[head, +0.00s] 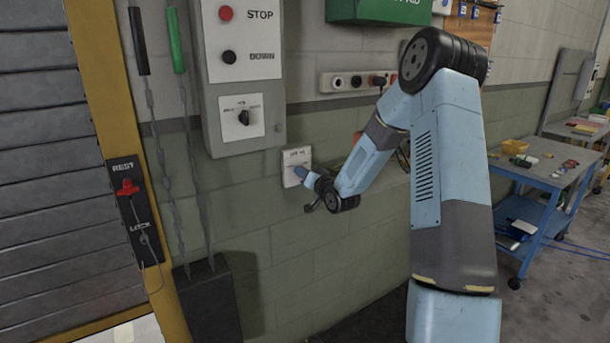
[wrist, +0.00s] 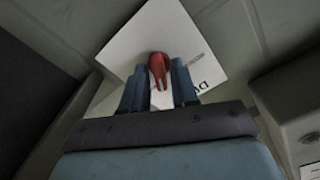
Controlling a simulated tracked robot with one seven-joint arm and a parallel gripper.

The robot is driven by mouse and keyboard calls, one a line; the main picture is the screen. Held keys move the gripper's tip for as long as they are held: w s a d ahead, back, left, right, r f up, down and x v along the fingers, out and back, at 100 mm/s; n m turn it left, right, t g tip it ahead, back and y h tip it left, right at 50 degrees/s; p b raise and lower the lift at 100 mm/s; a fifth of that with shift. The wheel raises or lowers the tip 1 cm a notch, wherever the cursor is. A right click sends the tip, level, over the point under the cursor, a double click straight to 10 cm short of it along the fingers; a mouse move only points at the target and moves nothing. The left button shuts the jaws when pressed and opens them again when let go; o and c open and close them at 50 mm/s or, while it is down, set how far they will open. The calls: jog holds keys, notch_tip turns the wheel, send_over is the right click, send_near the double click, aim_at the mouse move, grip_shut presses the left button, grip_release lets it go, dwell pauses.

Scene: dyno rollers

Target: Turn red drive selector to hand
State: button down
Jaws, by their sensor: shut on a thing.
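The red drive selector (wrist: 158,66) is a small red knob on a white wall plate, seen in the wrist view at the upper middle. My gripper (wrist: 159,82) has its two blue fingers on either side of the knob, shut on it. The white plate (wrist: 130,55) sits tilted in this view, with a line mark and partly hidden lettering. In the head view the plate (head: 290,157) is on the wall below the grey control box, and my gripper (head: 301,171) reaches its face from the right. The knob is hidden there behind my fingers.
A grey control box (head: 204,100) with STOP and DOWN buttons and a black selector hangs above left. A red REST/LOCK handle (head: 127,187) is on the yellow post at left. A socket strip (head: 340,82) is above right. A blue trolley (head: 540,170) stands far right.

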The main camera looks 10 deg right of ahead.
jog(key=shift+d+f+m, duration=0.1)
jog(key=shift+d+m, duration=0.15)
jog(key=shift+m, duration=1.25)
jog(key=c, duration=1.2)
grip_release()
jog(key=shift+o, duration=0.2)
jog(key=v, duration=1.3)
jog(key=shift+s, duration=0.3)
